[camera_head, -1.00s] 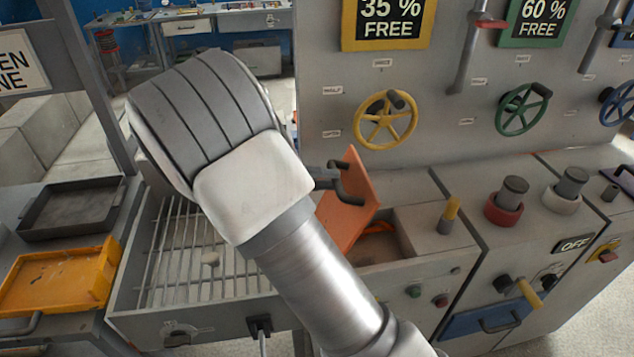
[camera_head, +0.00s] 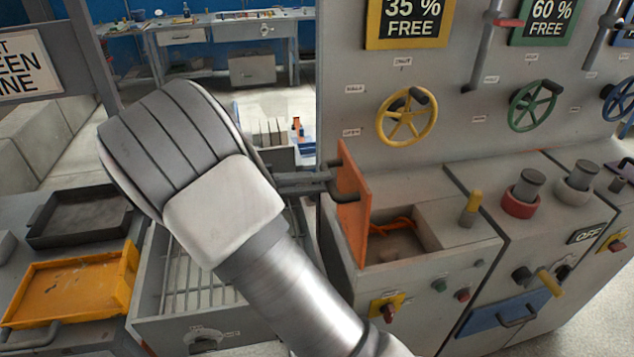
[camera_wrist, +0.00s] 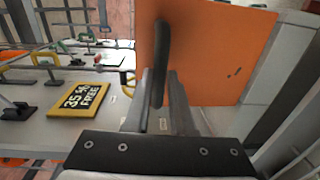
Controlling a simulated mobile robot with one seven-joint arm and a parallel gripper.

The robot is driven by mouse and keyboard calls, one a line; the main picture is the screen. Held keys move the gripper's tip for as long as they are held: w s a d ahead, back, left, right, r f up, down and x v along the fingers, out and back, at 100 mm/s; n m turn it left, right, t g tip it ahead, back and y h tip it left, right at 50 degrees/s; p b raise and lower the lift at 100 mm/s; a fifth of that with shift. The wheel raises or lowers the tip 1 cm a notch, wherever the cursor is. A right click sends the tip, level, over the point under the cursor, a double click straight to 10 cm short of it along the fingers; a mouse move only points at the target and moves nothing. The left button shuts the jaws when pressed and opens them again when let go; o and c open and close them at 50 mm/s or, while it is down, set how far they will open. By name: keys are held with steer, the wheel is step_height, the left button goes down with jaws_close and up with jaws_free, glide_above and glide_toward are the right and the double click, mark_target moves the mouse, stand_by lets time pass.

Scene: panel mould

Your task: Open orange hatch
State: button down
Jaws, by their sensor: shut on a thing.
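The orange hatch (camera_head: 352,202) stands roughly upright on the left edge of a box-shaped opening (camera_head: 400,247) in the grey machine top. An orange item shows inside the opening. My gripper (camera_head: 335,183) is at the hatch's left face, and its fingers are shut on the hatch's dark handle. In the wrist view the orange hatch (camera_wrist: 215,60) fills the upper middle and right. Its dark bar handle (camera_wrist: 161,60) runs down between my gripper's fingers (camera_wrist: 165,95). My arm hides part of the machine's front left.
A yellow handwheel (camera_head: 407,116) and a green handwheel (camera_head: 532,105) are on the upright panel behind. A yellow-topped lever (camera_head: 470,207) stands right of the opening. An orange tray (camera_head: 65,288), a black tray (camera_head: 80,217) and a barred grate (camera_head: 195,285) lie on the left.

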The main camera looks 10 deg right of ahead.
steer(key=shift+s+a+f, duration=0.2)
steer(key=shift+a+f, duration=0.45)
steer(key=shift+f, duration=0.35)
steer(key=c, duration=0.8)
jaws_free()
steer(key=shift+w+d, duration=0.15)
steer(key=shift+d, duration=0.05)
steer(key=shift+o, duration=0.2)
steer(key=shift+r, duration=0.1)
steer(key=shift+a+r, duration=0.1)
steer(key=shift+r, duration=0.05)
steer(key=shift+a, duration=0.1)
steer(key=a+r+b, duration=0.1)
steer(key=a, duration=1.6)
steer(key=shift+r, duration=0.2)
steer(key=shift+a, duration=0.1)
